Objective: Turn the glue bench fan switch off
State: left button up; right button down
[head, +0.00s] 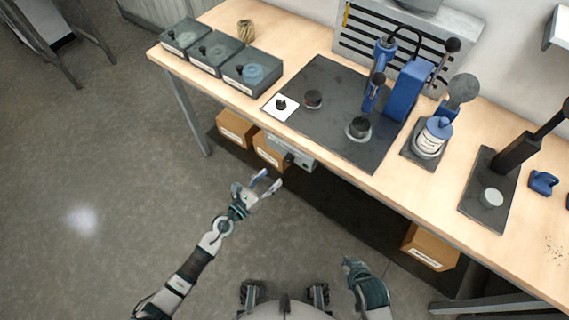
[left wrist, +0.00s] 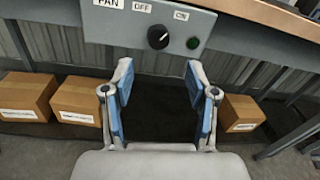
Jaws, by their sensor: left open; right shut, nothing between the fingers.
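The fan switch panel (left wrist: 225,30) is a grey box under the bench's front edge, marked FAN, OFF and ON; it also shows in the head view (head: 303,163). Its black round knob (left wrist: 158,38) has a pale mark that seems to point up and right, toward ON. A dark green lamp or button (left wrist: 193,43) sits right of the knob. My left gripper (left wrist: 158,78) is open and empty, its blue-padded fingers pointing at the panel, apart from the knob and just below it in this view. My right gripper (head: 350,264) is shut and empty near my body.
The wooden bench (head: 225,22) carries grey bins, a dark mat (head: 330,75) with a blue dispenser (head: 408,88), and a blue-white cartridge (head: 433,137). Cardboard boxes (head: 236,128) stand below it. The floor left of my left arm is clear.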

aim_at(287, 161)
pick_arm(q)
jog(key=x, duration=0.6)
jog(key=shift+w+d+f, duration=0.1)
jog(key=shift+w, duration=0.2)
jog(key=shift+w+d, duration=0.25)
jog(key=shift+w, duration=0.2)
jog(key=shift+d, duration=0.1)
jog(key=shift+d, duration=0.1)
grip_shut()
